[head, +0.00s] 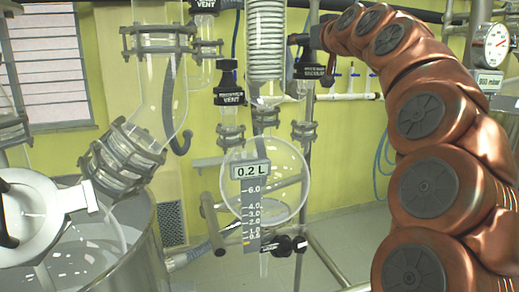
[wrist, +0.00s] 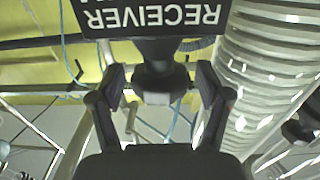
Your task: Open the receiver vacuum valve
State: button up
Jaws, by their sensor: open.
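The receiver vacuum valve (wrist: 161,82) is a dark body with a knob-like end in the wrist view, under a black label plate that reads RECEIVER upside down. In the head view it is the black labelled valve (head: 309,70) right of the coiled condenser. My gripper (wrist: 160,74) is open, one finger on each side of the valve's dark end. Gaps seem to remain between fingers and valve, though contact is hard to judge. In the head view my gripper (head: 300,40) is small and dark, just above the valve label, its fingers unclear.
A receiver vent valve (head: 229,95) hangs to the left of the condenser coil (head: 265,45). The round glass receiver (head: 285,180) with its 0.2 L scale is below. A ribbed glass column (wrist: 270,75) stands close on the right in the wrist view.

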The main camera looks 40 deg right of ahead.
jog(key=shift+r+m+g+h+p, duration=0.1)
jog(key=shift+m+g+h+p, duration=0.2)
jog(key=shift+m+h+p, duration=0.3)
jog(key=shift+g+h+p, duration=0.3)
jog(key=shift+h+p, duration=0.15)
jog(key=shift+h, duration=0.05)
jog(key=shift+m+g+h+p, duration=0.4)
jog(key=shift+m+h+p, duration=0.25)
jog(key=shift+p, duration=0.3)
